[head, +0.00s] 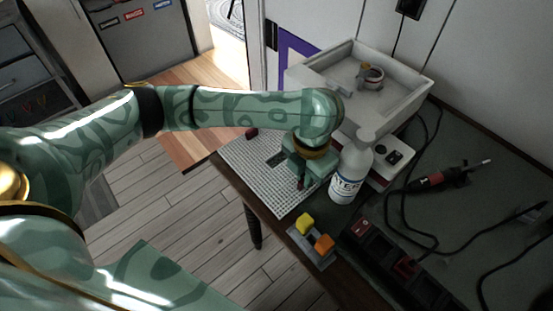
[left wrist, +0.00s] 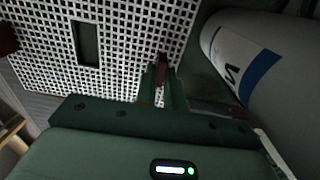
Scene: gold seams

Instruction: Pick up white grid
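The white grid (head: 262,172) is a flat perforated panel with a dark rectangular slot near its middle. It lies at the near left end of the dark table, and its holes fill the upper left of the left wrist view (left wrist: 125,55). A dark red handle (head: 251,133) stands at its far edge. My left gripper (head: 301,182) is low at the grid's right side. In the left wrist view, its fingers (left wrist: 163,85) are close together around a second dark red handle (left wrist: 163,66). The exact contact is partly hidden. My right gripper is out of view.
A white box-like machine (head: 350,85) is behind. A grey holder (head: 311,247) with yellow and orange blocks sits in front. A red-black tool (head: 440,180) and cables lie right.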

